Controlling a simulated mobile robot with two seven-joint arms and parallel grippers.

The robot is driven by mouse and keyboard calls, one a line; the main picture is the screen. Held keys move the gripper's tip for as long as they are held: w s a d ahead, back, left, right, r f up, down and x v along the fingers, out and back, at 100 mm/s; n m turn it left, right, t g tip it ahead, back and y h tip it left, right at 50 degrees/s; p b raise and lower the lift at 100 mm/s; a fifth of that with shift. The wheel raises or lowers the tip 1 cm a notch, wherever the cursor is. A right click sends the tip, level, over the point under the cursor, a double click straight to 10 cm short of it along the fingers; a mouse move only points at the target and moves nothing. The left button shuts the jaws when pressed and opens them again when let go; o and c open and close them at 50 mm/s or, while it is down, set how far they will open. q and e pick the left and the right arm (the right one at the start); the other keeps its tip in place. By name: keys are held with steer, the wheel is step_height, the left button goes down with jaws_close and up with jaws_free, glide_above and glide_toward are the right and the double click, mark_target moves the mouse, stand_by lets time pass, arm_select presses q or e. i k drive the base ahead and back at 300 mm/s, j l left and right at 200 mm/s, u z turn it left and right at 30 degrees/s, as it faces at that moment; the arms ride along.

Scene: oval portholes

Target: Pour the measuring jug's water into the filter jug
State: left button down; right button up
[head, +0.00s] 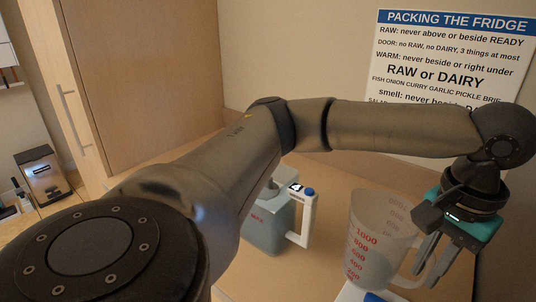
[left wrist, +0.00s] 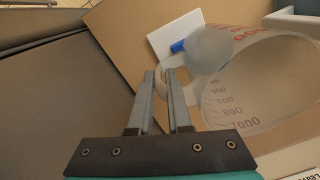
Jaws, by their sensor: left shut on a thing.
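The measuring jug (head: 372,240) is clear, with red scale marks, and looks about upright at the lower right of the head view. In the left wrist view the measuring jug (left wrist: 250,92) is right of the fingers. I cannot tell its water level or whether its base touches the counter. My left gripper (head: 426,276) is shut on its handle, at the jug's right side; the fingers (left wrist: 167,78) also show in the left wrist view. The filter jug (head: 266,226), bluish with a white handle, stands left of the measuring jug, partly behind my left arm. My right gripper is out of view.
A white flat thing with a blue part (head: 368,296) lies by the measuring jug's base. A wooden cabinet (head: 150,70) stands at the left, and a dark appliance (head: 42,173) at the far left. A poster (head: 450,60) hangs on the back wall. Little counter separates the two jugs.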

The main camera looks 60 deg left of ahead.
mark_target(269, 226)
steer(key=k+u, duration=0.45)
steer(key=i+u, duration=0.1)
steer(key=u, duration=1.15)
